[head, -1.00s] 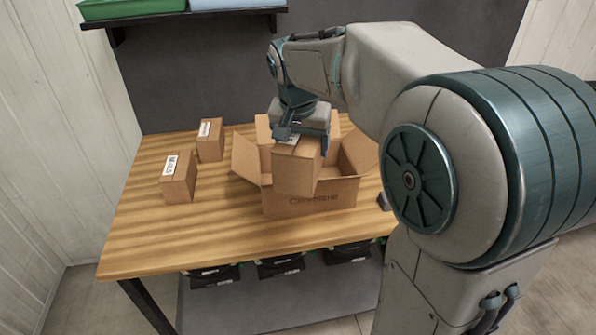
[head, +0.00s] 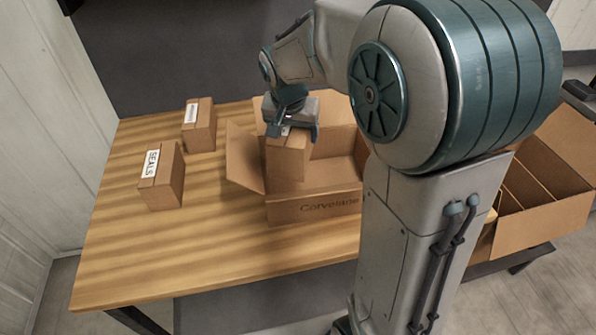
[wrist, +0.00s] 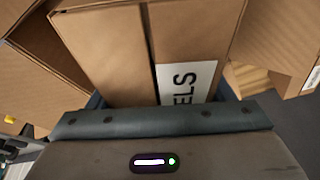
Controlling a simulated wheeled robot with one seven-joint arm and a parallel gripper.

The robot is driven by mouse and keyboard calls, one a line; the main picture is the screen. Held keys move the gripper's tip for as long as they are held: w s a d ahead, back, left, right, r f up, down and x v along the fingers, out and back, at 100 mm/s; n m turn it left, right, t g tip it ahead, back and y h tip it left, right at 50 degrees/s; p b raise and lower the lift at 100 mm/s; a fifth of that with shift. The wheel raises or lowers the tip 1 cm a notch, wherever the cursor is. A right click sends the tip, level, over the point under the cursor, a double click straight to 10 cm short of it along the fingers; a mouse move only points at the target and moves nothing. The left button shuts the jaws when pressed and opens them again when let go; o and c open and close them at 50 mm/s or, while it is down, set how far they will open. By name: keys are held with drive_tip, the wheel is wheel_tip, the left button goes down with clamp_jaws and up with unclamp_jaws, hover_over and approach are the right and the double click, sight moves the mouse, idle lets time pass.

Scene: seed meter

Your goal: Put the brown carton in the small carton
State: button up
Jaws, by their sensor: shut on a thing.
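My gripper (head: 290,128) is shut on a brown carton (head: 288,160) with a white label on top. In the wrist view the held carton (wrist: 105,50) lies between the fingers, its label ending in "ELS". It hangs upright over the left part of an open brown carton (head: 318,206) marked "Corvelane", with flaps spread. Its lower end is near the front rim; I cannot tell how far it is inside. My arm hides the open carton's right side.
Two closed labelled cartons stand on the wooden table to the left: one marked "SEALS" (head: 163,182) and one behind it (head: 199,126). A larger open carton with dividers (head: 545,225) is at the right. The table's front left is clear.

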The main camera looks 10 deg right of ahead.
sight(287, 157)
wheel_tip(287, 157, down, 13)
drive_tip(key=shift+r, duration=0.1)
idle(0.3)
drive_tip(key=o, duration=0.9)
drive_tip(key=shift+f, duration=0.25)
drive_tip(key=o, duration=0.5)
drive_tip(key=shift+r, duration=0.1)
drive_tip(key=shift+c, duration=0.2)
drive_tip(key=shift+r, duration=0.1)
drive_tip(key=v, duration=1.2)
